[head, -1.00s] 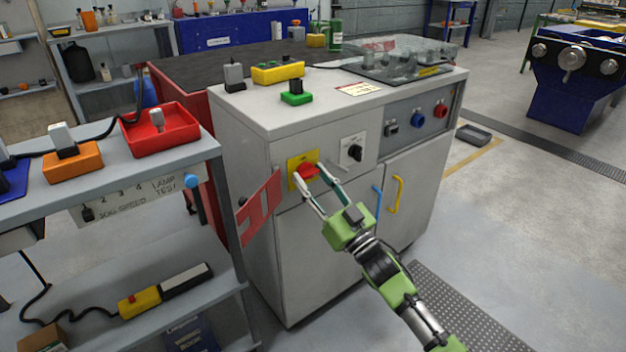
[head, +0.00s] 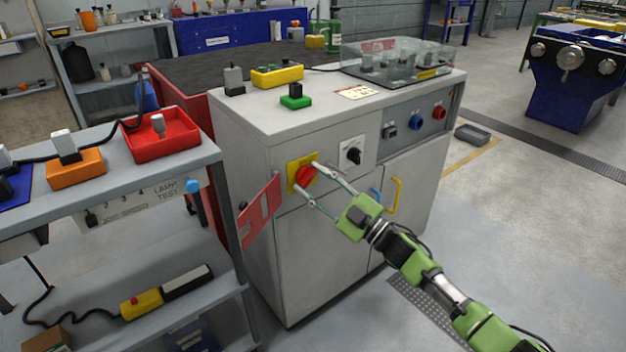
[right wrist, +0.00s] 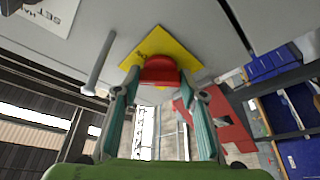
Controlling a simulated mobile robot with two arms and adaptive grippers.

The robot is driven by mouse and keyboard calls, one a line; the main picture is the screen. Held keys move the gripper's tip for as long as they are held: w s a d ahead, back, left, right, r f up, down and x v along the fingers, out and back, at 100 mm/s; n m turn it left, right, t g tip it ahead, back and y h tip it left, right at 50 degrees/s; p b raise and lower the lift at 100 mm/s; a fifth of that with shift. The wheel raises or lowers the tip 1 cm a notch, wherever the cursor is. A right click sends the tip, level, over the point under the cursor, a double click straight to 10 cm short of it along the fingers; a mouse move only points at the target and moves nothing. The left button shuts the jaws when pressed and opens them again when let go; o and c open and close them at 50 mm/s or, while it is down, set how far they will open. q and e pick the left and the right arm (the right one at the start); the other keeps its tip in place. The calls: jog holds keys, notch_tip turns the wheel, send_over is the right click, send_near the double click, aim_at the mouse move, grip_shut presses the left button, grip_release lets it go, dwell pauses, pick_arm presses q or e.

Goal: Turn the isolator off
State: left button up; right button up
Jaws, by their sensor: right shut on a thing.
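The isolator is a red rotary handle (head: 306,175) on a yellow square plate (head: 292,165) on the front of the grey cabinet (head: 330,228). My right gripper (head: 306,177) is shut on the handle, with one finger at its upper right and the other at its lower left. The right wrist view shows the handle (right wrist: 160,69) between the two fingertips (right wrist: 160,76), in front of the yellow plate (right wrist: 155,42). The fingers hide part of the handle, and any position marks are too small to read. My left gripper is not in view.
A red panel (head: 260,212) sticks out left of the isolator. A black selector knob (head: 353,155) and a small metal rod are close on the right. Blue and yellow door handles (head: 395,195) are lower right.

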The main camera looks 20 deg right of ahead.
jog(key=n+g, duration=0.1)
jog(key=n, duration=0.1)
jog(key=n+g+p, duration=0.1)
jog(key=n, duration=0.1)
jog(key=shift+d+r+n+y+p, duration=0.1)
jog(key=shift+r+n+y+p, duration=0.05)
jog(key=shift+n+y+p, duration=0.15)
jog(key=n+g+p, duration=0.1)
jog(key=n+p, duration=0.1)
jog(key=n, duration=0.1)
jog(key=n+g+p, duration=0.1)
jog(key=n, duration=0.2)
jog(key=shift+p, duration=0.35)
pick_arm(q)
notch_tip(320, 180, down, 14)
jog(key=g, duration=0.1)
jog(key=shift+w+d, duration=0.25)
pick_arm(e)
jog(key=shift+n+h, duration=0.4)
jog(key=o, duration=1.1)
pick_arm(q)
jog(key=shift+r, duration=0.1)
pick_arm(e)
jog(key=shift+d, duration=0.1)
jog(key=v, duration=1.1)
jog(key=shift+s+d, duration=0.3)
